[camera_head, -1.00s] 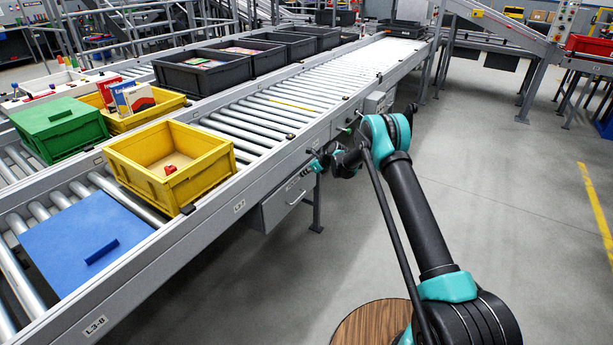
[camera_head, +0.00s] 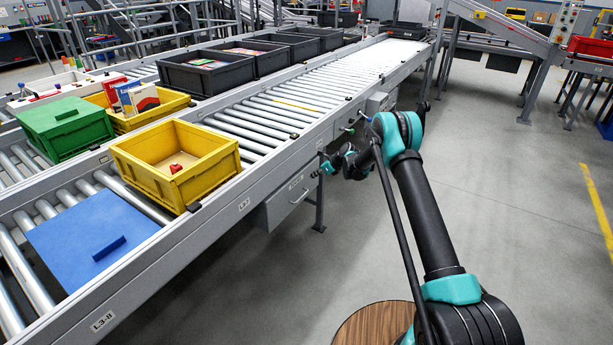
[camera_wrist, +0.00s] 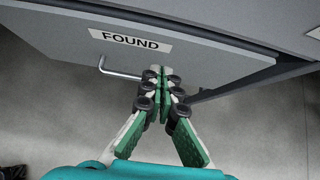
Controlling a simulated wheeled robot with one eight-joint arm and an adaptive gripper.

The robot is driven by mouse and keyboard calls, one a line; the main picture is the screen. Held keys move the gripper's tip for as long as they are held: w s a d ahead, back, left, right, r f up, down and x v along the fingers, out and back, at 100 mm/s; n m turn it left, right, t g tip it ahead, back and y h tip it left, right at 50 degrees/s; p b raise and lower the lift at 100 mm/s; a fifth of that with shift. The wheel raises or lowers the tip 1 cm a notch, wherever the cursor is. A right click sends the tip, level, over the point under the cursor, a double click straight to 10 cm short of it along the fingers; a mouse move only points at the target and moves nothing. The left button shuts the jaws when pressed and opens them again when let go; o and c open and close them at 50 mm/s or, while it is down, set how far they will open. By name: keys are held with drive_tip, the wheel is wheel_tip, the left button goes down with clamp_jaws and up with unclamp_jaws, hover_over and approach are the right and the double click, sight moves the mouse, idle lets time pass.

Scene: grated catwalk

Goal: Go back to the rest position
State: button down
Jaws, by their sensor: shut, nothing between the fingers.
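My gripper (camera_wrist: 160,72) is shut and empty in the wrist view, its green-padded fingertips touching each other. Behind the fingertips is a grey drawer front (camera_wrist: 75,45) with a "FOUND" label (camera_wrist: 131,41) and a metal handle (camera_wrist: 118,72). I cannot tell the exact gap between fingers and drawer. In the head view the gripper end (camera_head: 328,166) is small and dark, beside the conveyor's near side rail, above and right of the grey drawer box (camera_head: 287,201). My arm is bent, reaching up from the lower right.
A roller conveyor (camera_head: 262,124) runs along the left. Black bins (camera_head: 205,80) stand behind. The floor (camera_head: 510,220) at right is clear.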

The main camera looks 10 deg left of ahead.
drive_tip(key=s+d+r+n+h, duration=0.1)
drive_tip(key=s+d+r+n, duration=0.2)
drive_tip(key=s+d+r, duration=0.35)
drive_tip(key=s+d+r+n+h, duration=0.15)
drive_tip(key=s+d+r, duration=0.25)
drive_tip(key=d+r, duration=0.6)
drive_tip(key=s+d+r+n+t+h, duration=0.1)
drive_tip(key=s+d+r+n, duration=0.2)
drive_tip(key=s+d, duration=0.3)
drive_tip(key=s+d+r+n+h, duration=0.1)
drive_tip(key=s+d+r+n, duration=0.3)
drive_tip(key=s, duration=0.3)
drive_tip(key=s+d+f+n+h, duration=0.1)
drive_tip(key=s+d+n, duration=0.2)
drive_tip(key=s, duration=0.7)
drive_tip(key=s+d+f+n+h, duration=0.1)
drive_tip(key=s+d+n, duration=0.3)
drive_tip(key=s+d, duration=0.3)
drive_tip(key=s+d+f+n+h, duration=0.1)
drive_tip(key=s+d, duration=0.4)
drive_tip(key=s, duration=0.7)
drive_tip(key=shift+s+f+n+h, duration=0.3)
drive_tip(key=shift+f+n+h, duration=0.15)
drive_tip(key=shift+n, duration=0.8)
